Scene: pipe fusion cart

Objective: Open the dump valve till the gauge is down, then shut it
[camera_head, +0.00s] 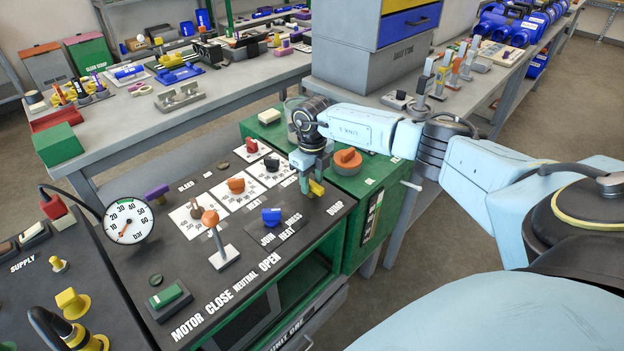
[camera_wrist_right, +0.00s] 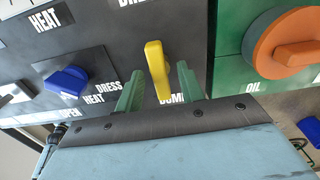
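The dump valve's yellow handle (camera_head: 317,187) stands at the right end of the black panel, by the DUMP label. In the right wrist view the yellow handle (camera_wrist_right: 157,70) points roughly up the picture, between the green fingers of my right gripper (camera_wrist_right: 159,88). A gap shows on each side, so the gripper is open around it. In the head view my right gripper (camera_head: 308,183) reaches down at the handle and partly hides it. The round white gauge (camera_head: 128,220) is at the panel's left; its orange needle points to the lower left, near the low numbers. My left gripper is out of view.
Left of the handle are a blue knob (camera_head: 271,216) and an orange-topped lever (camera_head: 216,238). An orange knob (camera_head: 348,158) sits on the green cabinet to the right. A green switch (camera_head: 170,294) is at the panel's front left. Benches with parts stand behind.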

